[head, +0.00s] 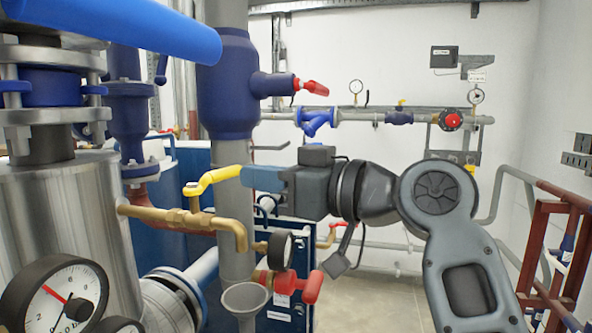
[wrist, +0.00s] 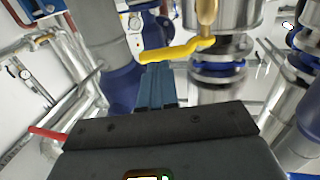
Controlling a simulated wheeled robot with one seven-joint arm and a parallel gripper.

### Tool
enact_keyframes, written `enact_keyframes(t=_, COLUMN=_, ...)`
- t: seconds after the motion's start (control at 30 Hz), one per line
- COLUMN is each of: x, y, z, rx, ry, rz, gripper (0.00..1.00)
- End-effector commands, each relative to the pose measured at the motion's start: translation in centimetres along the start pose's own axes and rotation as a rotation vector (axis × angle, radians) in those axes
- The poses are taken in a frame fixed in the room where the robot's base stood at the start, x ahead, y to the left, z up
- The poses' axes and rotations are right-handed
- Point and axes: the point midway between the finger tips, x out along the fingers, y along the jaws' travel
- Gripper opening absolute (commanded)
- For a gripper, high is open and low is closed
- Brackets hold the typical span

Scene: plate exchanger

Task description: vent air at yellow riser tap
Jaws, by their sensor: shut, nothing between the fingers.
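The yellow tap lever (head: 213,177) sits on a brass pipe (head: 185,217) that leaves the steel vessel on the left and bends down at its right end. The lever points right, roughly along the pipe. It crosses the upper middle of the wrist view (wrist: 180,51). My gripper (head: 243,178) has blue fingers, shut and empty, at the lever's free end. In the wrist view the fingertips (wrist: 157,68) lie just by that end; I cannot tell whether they touch it. A grey funnel (head: 246,296) stands below the brass outlet. No flow shows.
A thick grey riser with a blue valve body (head: 228,85) stands behind the lever. A pressure gauge (head: 280,250) and a red handle (head: 312,287) are below my gripper. A blue bar (head: 120,28) crosses the upper left. Open floor shows at centre right.

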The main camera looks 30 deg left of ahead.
Motion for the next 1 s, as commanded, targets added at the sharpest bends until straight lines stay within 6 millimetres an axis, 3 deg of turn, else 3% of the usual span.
enact_keyframes(t=0.2, x=1.8, y=0.0, z=-0.1, rx=-0.001, ry=0.000, rz=-0.001, gripper=0.00)
enact_keyframes(t=0.73, x=2.2, y=0.1, z=0.2, rx=-0.002, ry=0.000, rz=0.000, gripper=0.00)
enact_keyframes(t=1.0, x=3.5, y=0.8, z=0.4, rx=-0.003, ry=0.001, rz=0.000, gripper=0.00)
